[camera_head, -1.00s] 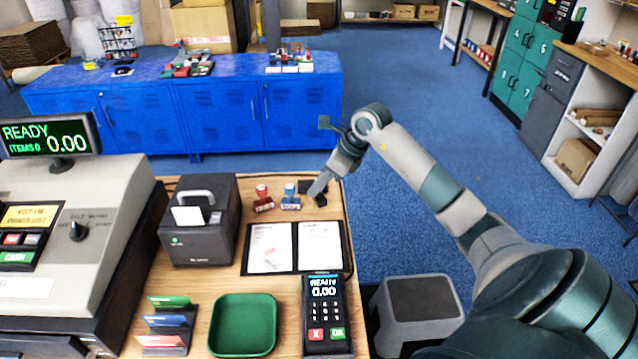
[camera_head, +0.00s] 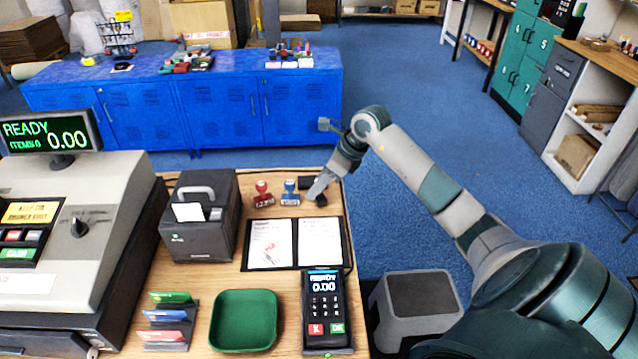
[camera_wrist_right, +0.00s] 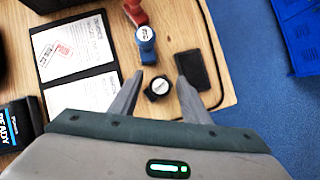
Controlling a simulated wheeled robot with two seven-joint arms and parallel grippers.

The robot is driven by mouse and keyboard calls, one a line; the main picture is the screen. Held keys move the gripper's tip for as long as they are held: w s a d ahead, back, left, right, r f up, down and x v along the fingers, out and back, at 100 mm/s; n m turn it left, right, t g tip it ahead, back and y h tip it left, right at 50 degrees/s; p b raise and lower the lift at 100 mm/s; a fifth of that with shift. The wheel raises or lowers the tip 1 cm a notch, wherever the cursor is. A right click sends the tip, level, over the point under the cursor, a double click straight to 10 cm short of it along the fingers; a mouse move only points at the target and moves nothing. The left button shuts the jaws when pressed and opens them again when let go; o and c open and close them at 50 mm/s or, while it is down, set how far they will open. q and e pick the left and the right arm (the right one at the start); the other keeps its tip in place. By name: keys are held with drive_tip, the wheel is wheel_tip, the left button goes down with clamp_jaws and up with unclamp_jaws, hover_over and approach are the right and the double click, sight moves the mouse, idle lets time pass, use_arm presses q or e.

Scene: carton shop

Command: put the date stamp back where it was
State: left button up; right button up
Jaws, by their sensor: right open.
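The date stamp, seen as a dark round-topped stamp with a pale disc on top (camera_wrist_right: 158,88), stands on the wooden counter in the right wrist view. In the head view it shows only as a small dark shape (camera_head: 321,201) beside my fingers. My right gripper (camera_wrist_right: 157,80) is open, with one finger on each side of the stamp; whether either touches it I cannot tell. A blue stamp (camera_wrist_right: 146,42) and a red stamp (camera_wrist_right: 136,12) stand in line beside it. A black ink pad (camera_wrist_right: 190,70) lies just outside one finger. My left gripper is not in view.
An open folder with printed sheets (camera_head: 270,244) lies in front of the stamps. A card terminal (camera_head: 324,310), green tray (camera_head: 243,320), black printer (camera_head: 199,230) and cash register (camera_head: 70,215) fill the counter. The counter's right edge is close to my gripper; a grey step stool (camera_head: 418,305) stands beyond.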

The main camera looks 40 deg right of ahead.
drive_tip(key=shift+r, duration=0.15)
drive_tip(key=shift+s+d+r, duration=0.1)
drive_tip(key=shift+r, duration=0.05)
drive_tip(key=b+v, duration=0.3)
drive_tip(key=v, duration=0.8)
drive_tip(key=shift+r+b, duration=0.3)
drive_tip(key=shift+b, duration=0.05)
drive_tip(key=shift+s+r, duration=0.1)
